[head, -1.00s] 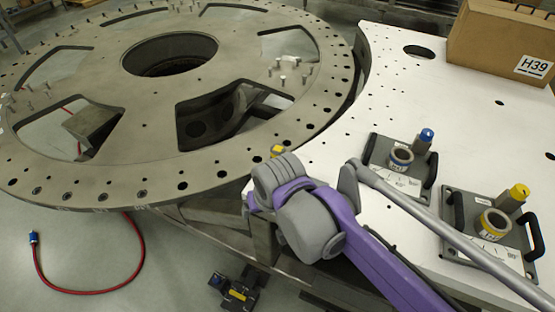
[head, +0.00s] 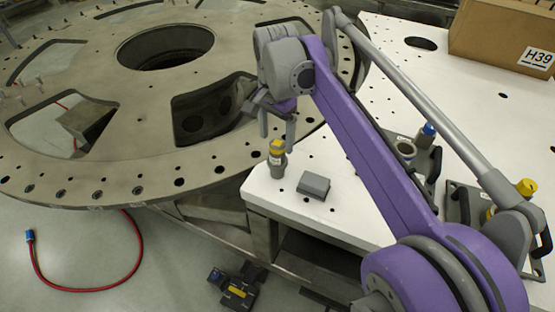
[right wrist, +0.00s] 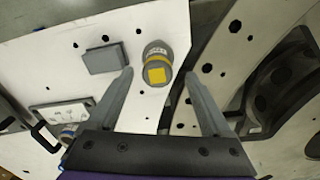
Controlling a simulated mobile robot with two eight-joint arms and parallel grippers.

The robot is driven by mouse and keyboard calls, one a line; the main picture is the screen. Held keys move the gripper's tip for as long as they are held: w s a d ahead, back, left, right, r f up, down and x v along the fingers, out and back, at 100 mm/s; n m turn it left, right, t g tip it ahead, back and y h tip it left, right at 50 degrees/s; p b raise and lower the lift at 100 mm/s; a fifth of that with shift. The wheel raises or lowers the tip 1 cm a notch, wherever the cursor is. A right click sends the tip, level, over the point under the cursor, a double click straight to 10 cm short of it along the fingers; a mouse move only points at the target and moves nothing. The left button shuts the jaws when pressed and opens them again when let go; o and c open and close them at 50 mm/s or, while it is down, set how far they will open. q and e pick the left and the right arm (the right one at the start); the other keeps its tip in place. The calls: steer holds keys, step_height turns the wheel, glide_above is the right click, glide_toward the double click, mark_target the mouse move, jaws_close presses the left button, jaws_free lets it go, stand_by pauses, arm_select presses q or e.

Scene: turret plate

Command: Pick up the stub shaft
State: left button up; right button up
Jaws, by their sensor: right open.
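The stub shaft, a grey cylinder with a yellow top (head: 277,160), stands upright near the corner of the white table (head: 262,195). My right gripper (head: 278,128) is open just above and behind it in the head view, fingers pointing down. I see no contact, and the gripper is empty. My left gripper is not in view.
A small grey block (head: 313,186) lies right of the shaft; it also shows in the right wrist view (right wrist: 105,57). The large turret plate (head: 150,110) is at left. Fixtures with a blue-topped post (head: 427,134) and a yellow-topped post (head: 526,187) stand at right. A cardboard box (head: 500,35) is behind.

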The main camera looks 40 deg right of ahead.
mark_target(277, 160)
steer(key=f, duration=0.5)
steer(key=shift+s, duration=0.2)
jaws_close()
stand_by(1.1)
